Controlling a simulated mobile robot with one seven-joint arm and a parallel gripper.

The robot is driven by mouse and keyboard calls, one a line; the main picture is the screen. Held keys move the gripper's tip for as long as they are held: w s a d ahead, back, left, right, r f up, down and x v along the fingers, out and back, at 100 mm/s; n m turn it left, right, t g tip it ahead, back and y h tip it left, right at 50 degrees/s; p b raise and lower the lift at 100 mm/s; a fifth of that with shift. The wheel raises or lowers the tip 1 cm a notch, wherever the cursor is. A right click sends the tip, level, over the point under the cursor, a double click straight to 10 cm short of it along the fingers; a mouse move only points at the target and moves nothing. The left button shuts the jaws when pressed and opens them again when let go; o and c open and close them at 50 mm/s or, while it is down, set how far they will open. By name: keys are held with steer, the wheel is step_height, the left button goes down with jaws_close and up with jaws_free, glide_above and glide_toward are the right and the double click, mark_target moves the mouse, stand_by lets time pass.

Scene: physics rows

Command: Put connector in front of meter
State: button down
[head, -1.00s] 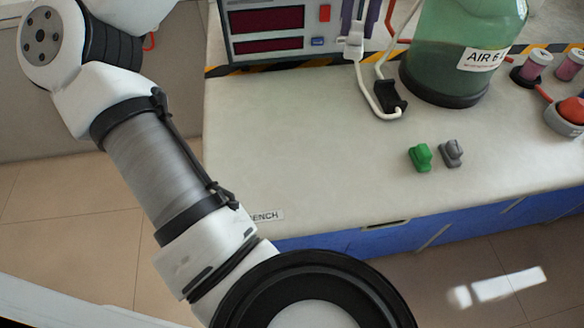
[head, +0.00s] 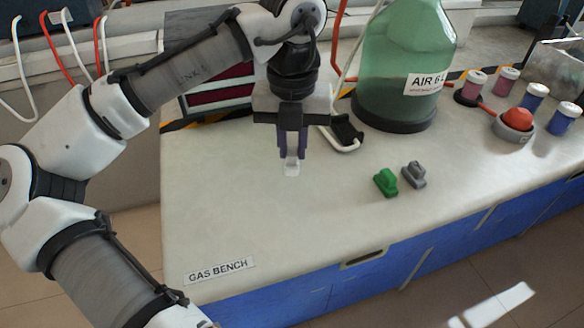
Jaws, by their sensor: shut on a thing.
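My gripper (head: 291,155) points down over the bench, with purple fingers shut on a small white piece, apparently the connector (head: 291,169). Its lower end shows below the fingertips; the rest is hidden between them. I cannot tell whether it touches the bench top. The meter (head: 217,94), a box with dark red displays, stands at the back left of the bench. My arm hides part of its front and top. The gripper is in front of the meter and to the right of its visible displays.
A black cradle with a white cable (head: 347,131) lies just right of my gripper. Behind it stands a green bottle (head: 395,85). Green (head: 386,182) and grey (head: 414,174) small pieces lie further right. The bench (head: 235,205) is clear at front left.

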mark_target(292, 166)
steer(key=shift+f+b, duration=0.3)
steer(key=shift+f, duration=2.25)
steer(key=shift+f, duration=0.15)
steer(key=c, duration=1.3)
jaws_free()
steer(key=shift+c, duration=0.2)
step_height(292, 166, up, 12)
steer(key=shift+r+p, duration=0.2)
steer(key=shift+p, duration=0.8)
